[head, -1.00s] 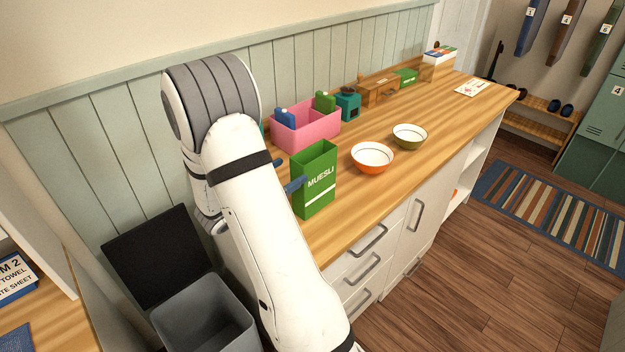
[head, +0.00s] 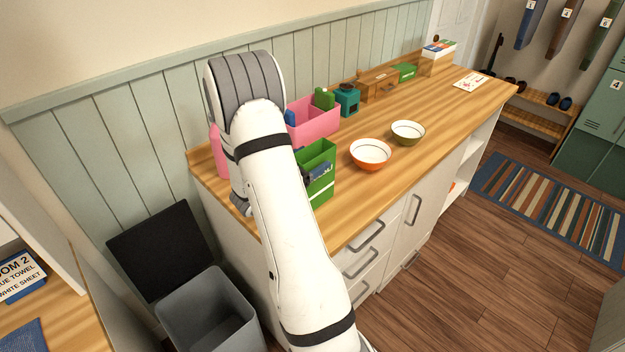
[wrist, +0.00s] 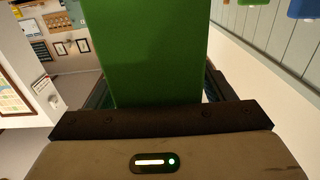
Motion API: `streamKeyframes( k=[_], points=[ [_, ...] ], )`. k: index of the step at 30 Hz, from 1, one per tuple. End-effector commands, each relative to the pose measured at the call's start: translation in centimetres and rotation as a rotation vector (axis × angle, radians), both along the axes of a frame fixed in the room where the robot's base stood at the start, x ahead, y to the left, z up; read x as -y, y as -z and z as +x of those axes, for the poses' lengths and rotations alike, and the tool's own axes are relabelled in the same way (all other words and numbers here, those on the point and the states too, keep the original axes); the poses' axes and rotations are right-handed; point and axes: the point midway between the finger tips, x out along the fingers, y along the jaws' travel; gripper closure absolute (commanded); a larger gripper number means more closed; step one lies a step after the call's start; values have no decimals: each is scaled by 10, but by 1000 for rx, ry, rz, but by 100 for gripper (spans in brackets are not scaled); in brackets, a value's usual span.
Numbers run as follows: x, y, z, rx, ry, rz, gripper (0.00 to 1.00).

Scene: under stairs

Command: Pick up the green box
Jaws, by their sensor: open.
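The green muesli box (head: 322,156) stands upright on the near part of the wooden counter, partly hidden by my arm and gripper. My gripper (head: 317,173) is at the box, with a dark finger across its front face; the arm hides the rest. In the wrist view the box (wrist: 150,45) fills the middle of the picture, between the two fingers of my open gripper (wrist: 158,92). I cannot tell whether the fingers touch it.
A pink bin (head: 315,122) with blue and green things stands behind the box. An orange bowl (head: 370,155) and an olive bowl (head: 408,132) stand to the right. A smaller green box (head: 405,72) lies farther back. A grey bin (head: 212,312) stands below left.

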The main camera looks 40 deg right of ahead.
Motion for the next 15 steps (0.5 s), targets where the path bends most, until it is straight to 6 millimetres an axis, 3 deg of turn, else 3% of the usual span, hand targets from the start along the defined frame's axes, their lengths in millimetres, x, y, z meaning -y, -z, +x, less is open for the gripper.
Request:
streamKeyframes(
  k=[2, 15],
  points=[
    [0, 0, 0, 0, 0, 0, 26],
    [-1, 0, 0, 0, -1, 0, 62]
  ],
)
